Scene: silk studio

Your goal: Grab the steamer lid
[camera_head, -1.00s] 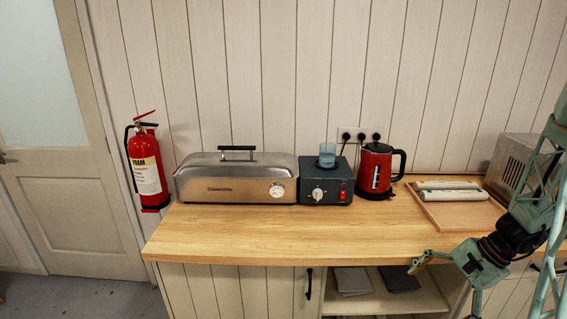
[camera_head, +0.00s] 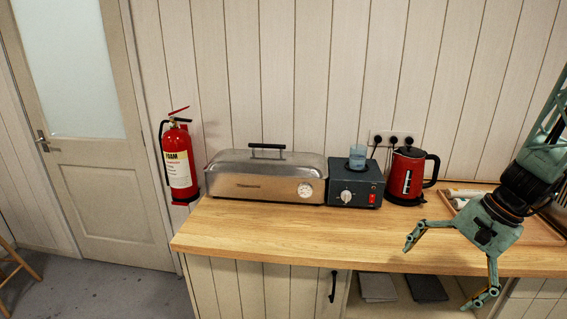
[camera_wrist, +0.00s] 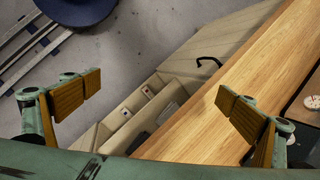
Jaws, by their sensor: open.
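The steamer (camera_head: 262,186) is a long metal box with a dial, at the left of the wooden counter against the wall. Its domed metal lid (camera_head: 225,163) is closed on top, with a black handle (camera_head: 267,147) standing up from the middle. My gripper (camera_head: 444,274) is open and empty, over the counter's front edge at the right, well apart from the lid. In the wrist view my gripper's two fingers (camera_wrist: 155,100) are spread wide with nothing between them. The lid does not show in the wrist view.
A tray (camera_head: 527,228) with pale rolls is partly behind my arm. A fire extinguisher (camera_head: 180,165) hangs left. The counter front (camera_head: 290,232) is clear.

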